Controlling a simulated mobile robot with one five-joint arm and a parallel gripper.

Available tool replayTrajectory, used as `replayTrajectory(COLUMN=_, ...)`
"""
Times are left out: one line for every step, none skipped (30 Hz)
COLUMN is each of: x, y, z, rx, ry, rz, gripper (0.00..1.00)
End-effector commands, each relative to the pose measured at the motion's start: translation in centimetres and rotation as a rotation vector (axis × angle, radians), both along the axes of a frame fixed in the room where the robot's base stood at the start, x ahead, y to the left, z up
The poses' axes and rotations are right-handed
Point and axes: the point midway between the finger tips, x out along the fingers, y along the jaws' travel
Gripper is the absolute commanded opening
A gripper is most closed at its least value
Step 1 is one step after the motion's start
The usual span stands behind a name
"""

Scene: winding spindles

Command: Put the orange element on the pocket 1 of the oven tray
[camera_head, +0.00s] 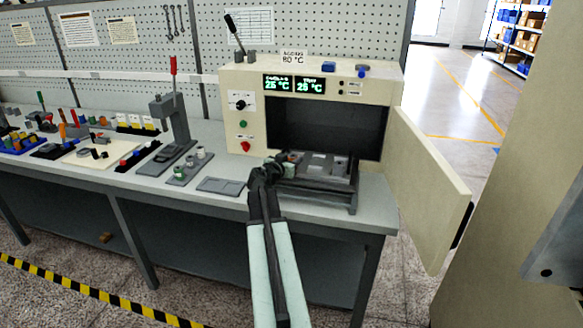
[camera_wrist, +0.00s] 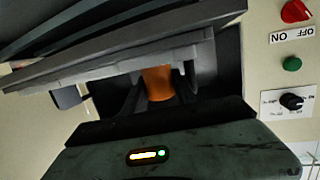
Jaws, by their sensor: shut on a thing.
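The orange element (camera_wrist: 158,82) sits between the fingers of my gripper (camera_wrist: 158,95) in the wrist view, and my gripper is shut on it. Its far end is hidden by the grey oven tray (camera_wrist: 110,62), which crosses the upper part of that view. In the head view my gripper (camera_head: 274,168) is at the left front corner of the oven tray (camera_head: 325,180), which stands out in front of the oven opening. The element is mostly hidden there by my gripper. I cannot tell whether it touches the tray, nor which pocket is number 1.
The cream oven (camera_head: 255,75) has its door (camera_head: 425,185) swung open to the right. A flat grey plate (camera_head: 221,186), a small rack of spindles (camera_head: 190,167) and a lever press (camera_head: 173,115) stand left of the tray. The oven's knob and buttons are close in the wrist view.

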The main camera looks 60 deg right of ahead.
Motion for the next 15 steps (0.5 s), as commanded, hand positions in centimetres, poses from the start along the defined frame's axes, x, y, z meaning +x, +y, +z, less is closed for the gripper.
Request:
replayTrajectory(x=0.09, y=0.04, z=-0.59, rx=0.0, ry=0.0, rz=0.002, gripper=0.0)
replayTrajectory(x=0.14, y=0.07, z=-0.43, rx=0.0, ry=0.0, rz=0.002, gripper=0.0)
replayTrajectory(x=0.2, y=0.12, z=-0.25, rx=-0.001, ry=-0.001, rz=0.003, gripper=0.0)
replayTrajectory(x=0.23, y=0.13, z=-0.2, rx=-0.001, ry=0.0, rz=0.004, gripper=0.0)
replayTrajectory(x=0.23, y=0.14, z=-0.18, rx=-0.001, ry=0.0, rz=0.004, gripper=0.0)
replayTrajectory(x=0.23, y=0.12, z=-0.16, rx=-0.001, ry=0.0, rz=0.004, gripper=0.0)
replayTrajectory(x=0.22, y=0.11, z=-0.2, rx=-0.001, ry=0.0, rz=0.004, gripper=0.0)
replayTrajectory(x=0.19, y=0.09, z=-0.3, rx=-0.001, ry=0.0, rz=0.003, gripper=0.0)
replayTrajectory(x=0.16, y=0.05, z=-0.47, rx=-0.001, ry=0.0, rz=0.003, gripper=0.0)
replayTrajectory(x=0.14, y=0.04, z=-0.59, rx=-0.002, ry=0.0, rz=0.002, gripper=0.0)
replayTrajectory(x=0.11, y=0.02, z=-0.68, rx=-0.002, ry=0.0, rz=0.002, gripper=0.0)
replayTrajectory(x=0.08, y=-0.01, z=-0.6, rx=-0.002, ry=0.0, rz=0.002, gripper=0.39)
replayTrajectory(x=0.07, y=-0.03, z=-0.53, rx=-0.002, ry=0.001, rz=0.001, gripper=0.47)
replayTrajectory(x=0.05, y=-0.03, z=-0.51, rx=-0.002, ry=0.0, rz=0.001, gripper=0.55)
replayTrajectory(x=0.04, y=-0.05, z=-0.5, rx=-0.002, ry=0.001, rz=0.001, gripper=0.55)
